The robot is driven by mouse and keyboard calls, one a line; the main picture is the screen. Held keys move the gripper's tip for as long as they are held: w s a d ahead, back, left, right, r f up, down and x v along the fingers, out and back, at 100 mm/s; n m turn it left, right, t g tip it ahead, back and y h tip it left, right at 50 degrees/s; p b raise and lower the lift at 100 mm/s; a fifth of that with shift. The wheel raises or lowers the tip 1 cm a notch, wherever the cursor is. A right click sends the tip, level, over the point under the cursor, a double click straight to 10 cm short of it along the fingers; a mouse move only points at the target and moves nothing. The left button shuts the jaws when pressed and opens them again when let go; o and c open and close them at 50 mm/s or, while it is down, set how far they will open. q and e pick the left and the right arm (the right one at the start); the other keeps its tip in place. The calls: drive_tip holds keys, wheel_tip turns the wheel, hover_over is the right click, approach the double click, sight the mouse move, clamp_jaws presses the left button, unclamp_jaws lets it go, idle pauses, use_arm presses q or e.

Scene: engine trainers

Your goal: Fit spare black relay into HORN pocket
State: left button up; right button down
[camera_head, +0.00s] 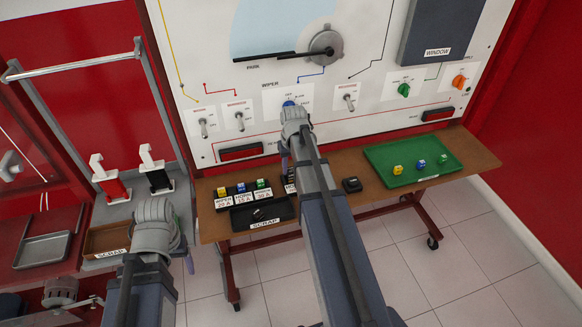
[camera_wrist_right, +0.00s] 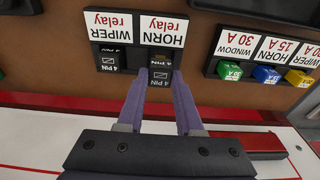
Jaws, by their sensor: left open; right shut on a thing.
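My right gripper (camera_wrist_right: 158,98) is shut on a black relay (camera_wrist_right: 160,80) marked "4 PIN". It holds the relay at the HORN pocket (camera_wrist_right: 160,58), whose brownish inside shows partly beyond the relay. I cannot tell how far the relay is in. The WIPER pocket beside it holds a black "4 PIN" relay (camera_wrist_right: 110,68). In the head view my right arm hides most of the relay block (camera_head: 290,186). My left gripper (camera_head: 184,245) is open and empty, left of the table's end.
A fuse block (camera_head: 243,192) stands left of the relay block, behind a black SCRAP tray (camera_head: 283,209) with a small dark piece. A small black block (camera_head: 351,184) lies to the right. A green tray (camera_head: 440,177) holds coloured fuses. The wiper panel (camera_head: 365,125) rises behind the table.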

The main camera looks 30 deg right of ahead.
drive_tip(key=shift+f+b, duration=1.1)
drive_tip(key=shift+f, duration=0.05)
idle(0.4)
drive_tip(key=shift+c, duration=2.4)
unclamp_jaws()
drive_tip(key=shift+o, duration=0.2)
drive_tip(key=o, duration=0.4)
drive_tip(key=shift+o, duration=0.2)
wheel_tip(320, 180, up, 8)
drive_tip(key=p, duration=0.8)
drive_tip(key=shift+r, duration=0.1)
